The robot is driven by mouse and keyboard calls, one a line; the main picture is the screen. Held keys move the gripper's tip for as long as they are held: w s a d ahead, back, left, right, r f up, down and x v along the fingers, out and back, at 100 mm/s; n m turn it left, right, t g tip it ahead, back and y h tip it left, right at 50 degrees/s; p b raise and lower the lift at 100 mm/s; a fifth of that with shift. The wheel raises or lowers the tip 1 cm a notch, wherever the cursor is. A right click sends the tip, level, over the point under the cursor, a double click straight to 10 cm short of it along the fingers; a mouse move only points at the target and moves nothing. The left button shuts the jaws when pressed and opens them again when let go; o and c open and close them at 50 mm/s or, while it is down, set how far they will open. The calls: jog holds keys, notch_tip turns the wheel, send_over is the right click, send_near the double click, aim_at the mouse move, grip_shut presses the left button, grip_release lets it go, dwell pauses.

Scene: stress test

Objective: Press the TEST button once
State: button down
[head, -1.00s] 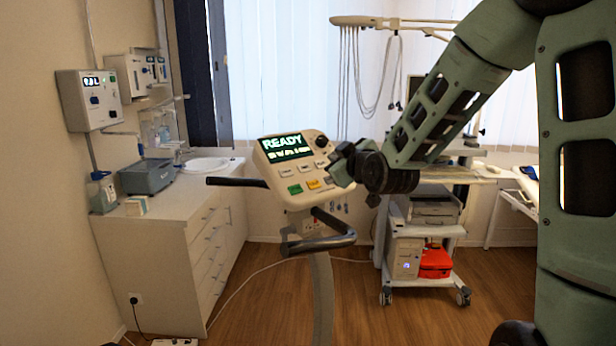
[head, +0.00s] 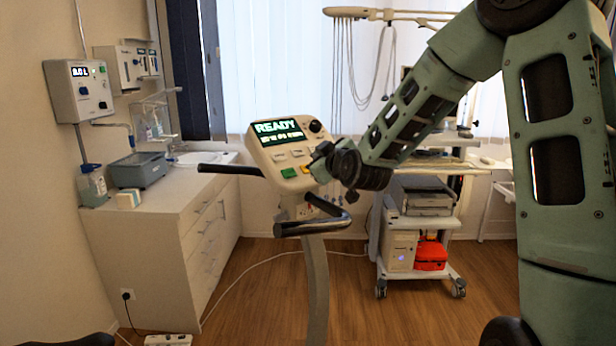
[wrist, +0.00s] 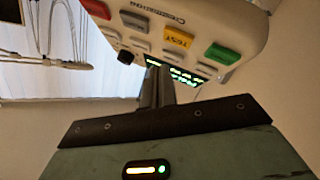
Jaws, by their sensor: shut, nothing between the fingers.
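The console (head: 265,153) stands on a post, with a lit screen (head: 279,131) reading READY. Below the screen are grey buttons, a green button (head: 289,172) and a yellow button (head: 306,168). In the wrist view the console appears upside down. The yellow button (wrist: 177,38), lettered TEST, lies between the green button (wrist: 222,53) and a red one (wrist: 97,9). My gripper (head: 318,161) is shut and empty, close to the right side of the console. In the wrist view my gripper (wrist: 154,68) covers part of the screen; contact with the console cannot be told.
A bent handlebar (head: 318,227) juts out below the console, with another bar (head: 230,170) to its left. A white cabinet (head: 150,240) stands at left. A trolley (head: 425,275) with a red case (head: 431,255) stands behind. A cable crosses the floor.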

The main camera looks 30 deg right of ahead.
jog(key=shift+w+a+f+b, duration=0.1)
jog(key=shift+w+f+b, duration=0.5)
jog(key=shift+f, duration=0.25)
jog(key=shift+w+f, duration=0.1)
dwell(1.5)
jog(key=shift+w+f+b, duration=0.2)
jog(key=shift+b, duration=0.35)
jog(key=shift+w+f+b, duration=0.2)
jog(key=shift+f+b, duration=0.05)
jog(key=shift+b, duration=0.15)
dwell(0.4)
dwell(0.4)
jog(key=shift+s+r, duration=0.45)
jog(key=shift+r, duration=0.1)
jog(key=s+r+p, duration=0.1)
jog(key=r, duration=0.1)
jog(key=s+r+p, duration=0.1)
jog(key=s+r, duration=0.1)
jog(key=shift+p, duration=0.35)
